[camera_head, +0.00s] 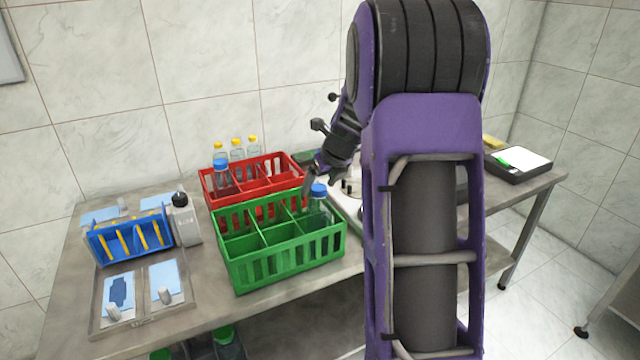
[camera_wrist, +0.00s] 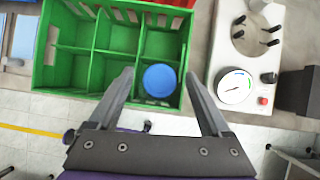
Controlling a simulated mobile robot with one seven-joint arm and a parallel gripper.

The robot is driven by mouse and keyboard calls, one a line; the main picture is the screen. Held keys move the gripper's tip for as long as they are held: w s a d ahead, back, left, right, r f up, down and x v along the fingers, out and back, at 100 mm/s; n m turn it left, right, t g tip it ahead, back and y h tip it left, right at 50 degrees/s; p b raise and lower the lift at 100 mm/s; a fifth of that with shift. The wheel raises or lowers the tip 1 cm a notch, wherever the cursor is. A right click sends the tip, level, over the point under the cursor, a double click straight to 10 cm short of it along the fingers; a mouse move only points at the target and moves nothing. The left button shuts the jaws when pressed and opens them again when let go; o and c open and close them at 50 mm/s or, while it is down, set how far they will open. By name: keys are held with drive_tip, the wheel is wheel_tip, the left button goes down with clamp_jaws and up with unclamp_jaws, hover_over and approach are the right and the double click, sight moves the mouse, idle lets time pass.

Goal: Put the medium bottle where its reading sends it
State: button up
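A clear bottle with a blue cap (camera_head: 319,189) stands upright in a right-end compartment of the green crate (camera_head: 285,276). I cannot tell from its size whether it is the medium bottle. The wrist view shows its round blue cap (camera_wrist: 160,80) from above. My gripper (camera_wrist: 160,76) is open, with one finger on each side of the cap and gaps between. In the head view my gripper (camera_head: 308,188) is just above and left of the cap. A white tester with a dial (camera_wrist: 236,87) and several dark prongs stands right of the crate; my arm partly hides it.
A blue rack (camera_head: 120,250), a white black-capped bottle (camera_head: 185,222) and a tray (camera_head: 140,325) are at left.

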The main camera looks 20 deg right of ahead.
drive_tip(key=p+v, duration=0.1)
drive_tip(key=v, duration=1.1)
drive_tip(key=shift+p, duration=0.35)
drive_tip(key=shift+w+r, duration=0.1)
drive_tip(key=shift+r, duration=0.05)
